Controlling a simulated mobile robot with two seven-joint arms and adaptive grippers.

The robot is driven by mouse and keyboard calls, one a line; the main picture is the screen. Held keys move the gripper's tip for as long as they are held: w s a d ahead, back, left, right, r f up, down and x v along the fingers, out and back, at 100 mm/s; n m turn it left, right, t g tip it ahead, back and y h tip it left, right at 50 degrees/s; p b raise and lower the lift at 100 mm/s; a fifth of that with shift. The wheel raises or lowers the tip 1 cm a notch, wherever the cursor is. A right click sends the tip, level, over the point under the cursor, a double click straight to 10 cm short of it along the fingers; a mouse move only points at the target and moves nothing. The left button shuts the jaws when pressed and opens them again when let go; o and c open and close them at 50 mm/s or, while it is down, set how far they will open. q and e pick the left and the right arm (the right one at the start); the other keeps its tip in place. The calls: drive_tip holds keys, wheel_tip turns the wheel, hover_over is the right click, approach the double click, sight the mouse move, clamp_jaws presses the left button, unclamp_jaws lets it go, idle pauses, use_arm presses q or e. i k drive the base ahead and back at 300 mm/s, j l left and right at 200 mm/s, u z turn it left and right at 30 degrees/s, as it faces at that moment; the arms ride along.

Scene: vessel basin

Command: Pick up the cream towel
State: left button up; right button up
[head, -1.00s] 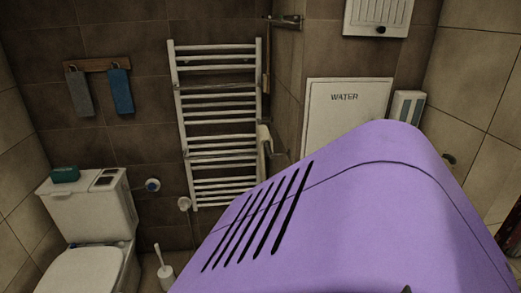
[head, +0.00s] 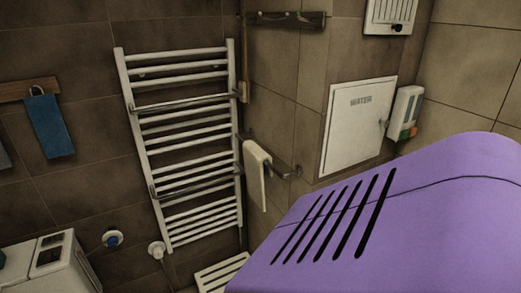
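The cream towel (head: 256,174) hangs folded over a metal bar fixed to the wall, in the middle of the head view, just right of the towel radiator. It hangs down on both sides of the bar and nothing touches it. Neither of my grippers shows in the head view.
A white ladder radiator (head: 187,150) stands on the wall left of the towel. A purple slotted body (head: 430,215) fills the lower right and hides what lies behind it. A blue towel (head: 49,126) hangs at left. A white slatted thing (head: 221,273) lies low, below the towel.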

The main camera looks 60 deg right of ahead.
sight(254, 156)
drive_tip(key=i+z, duration=0.45)
drive_tip(key=i+j+z, duration=0.45)
drive_tip(key=i+l+z, duration=0.1)
drive_tip(key=z, duration=1.7)
